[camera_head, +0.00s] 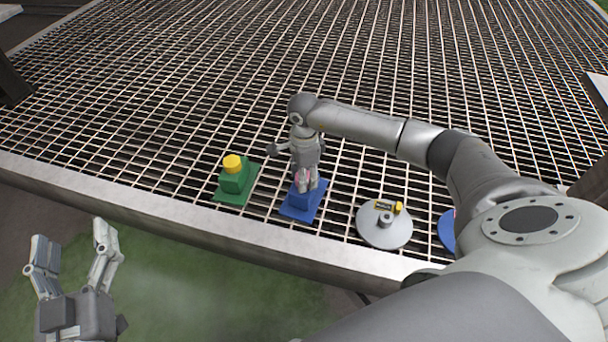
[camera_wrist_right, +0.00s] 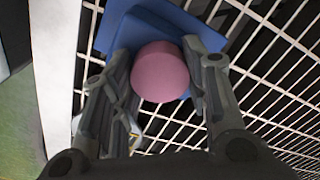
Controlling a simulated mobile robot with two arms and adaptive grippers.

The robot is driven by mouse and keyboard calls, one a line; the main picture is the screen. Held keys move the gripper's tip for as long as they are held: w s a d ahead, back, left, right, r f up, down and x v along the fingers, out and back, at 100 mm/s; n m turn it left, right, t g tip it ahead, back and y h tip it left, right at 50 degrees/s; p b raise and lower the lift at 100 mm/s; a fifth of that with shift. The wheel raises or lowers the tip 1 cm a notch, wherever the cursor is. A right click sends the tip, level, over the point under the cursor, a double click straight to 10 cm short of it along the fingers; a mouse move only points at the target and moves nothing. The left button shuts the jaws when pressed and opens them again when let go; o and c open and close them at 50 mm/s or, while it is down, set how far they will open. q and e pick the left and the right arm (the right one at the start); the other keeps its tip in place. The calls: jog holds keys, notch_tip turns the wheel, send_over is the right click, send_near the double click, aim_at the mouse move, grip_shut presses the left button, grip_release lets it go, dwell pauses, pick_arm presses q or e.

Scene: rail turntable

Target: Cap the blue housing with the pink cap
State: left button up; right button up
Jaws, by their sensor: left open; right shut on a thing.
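The blue housing (camera_head: 303,207) stands on the grating near its front edge; it also shows in the right wrist view (camera_wrist_right: 117,33). The pink cap (camera_wrist_right: 160,72) is between the fingers of my right gripper (camera_wrist_right: 155,80), which is shut on it. In the head view the right gripper (camera_head: 306,181) points down at the housing, and only a little pink shows between the fingers. The cap overlaps the housing in both views; I cannot tell whether they touch. My left gripper (camera_head: 75,262) is open and empty at the lower left, beyond the grating's front edge.
A green housing with a yellow cap (camera_head: 233,177) stands left of the blue one. A grey disc (camera_head: 385,224) with small parts lies to the right. A blue disc (camera_head: 446,232) is partly hidden behind my right arm. The grating (camera_head: 200,80) behind is clear.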

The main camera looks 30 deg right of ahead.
jog(key=o, duration=1)
notch_tip(320, 180, up, 12)
jog(key=shift+a, duration=0.1)
